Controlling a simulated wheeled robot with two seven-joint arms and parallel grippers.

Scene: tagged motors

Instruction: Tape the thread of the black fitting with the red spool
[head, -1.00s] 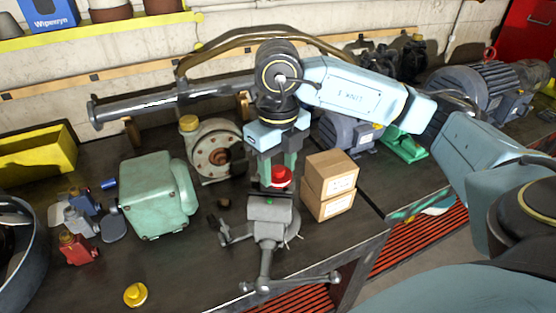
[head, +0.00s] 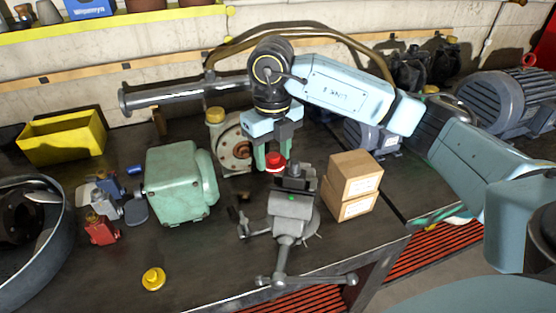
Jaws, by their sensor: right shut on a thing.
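The red spool (head: 275,161) is held between the greenish fingertips of my right gripper (head: 273,158), which points down and is shut on it. The grey vise (head: 290,208) stands at the front of the bench. A dark piece, apparently the black fitting (head: 295,172), sticks up from the vise's jaws. The spool is at the upper left of this fitting, very close to it in the picture; I cannot tell whether they touch. The thread is too small to make out. My left gripper is not in view.
Two stacked cardboard boxes (head: 352,184) stand right of the vise. A green housing (head: 181,184) and a flanged pump (head: 236,148) stand to the left and behind. A yellow spool (head: 153,279) lies at the front left, with bare bench around it.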

